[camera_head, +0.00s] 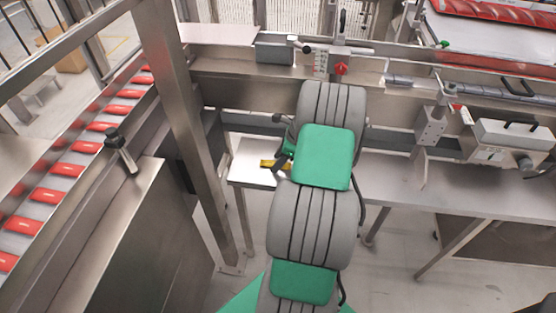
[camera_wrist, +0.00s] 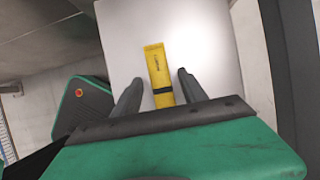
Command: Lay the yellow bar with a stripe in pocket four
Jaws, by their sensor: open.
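The yellow bar (camera_wrist: 158,70) lies on a pale flat table top (camera_wrist: 205,50) in the wrist view. It has a dark stripe across it and small dark print. My gripper (camera_wrist: 158,85) is open, with one dark finger on each side of the bar and a visible gap to each. The bar's near end is hidden behind the gripper body. In the head view a small part of the yellow bar (camera_head: 268,163) shows on the table (camera_head: 245,172), left of my arm. My arm hides most of the gripper there. I cannot make out any numbered pocket in either view.
A steel post (camera_head: 180,120) rises left of the table. A conveyor with red packs (camera_head: 60,170) runs along the left. A steel machine frame (camera_head: 240,75) with clamps stands behind the table. The table right of my arm (camera_head: 400,190) looks clear.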

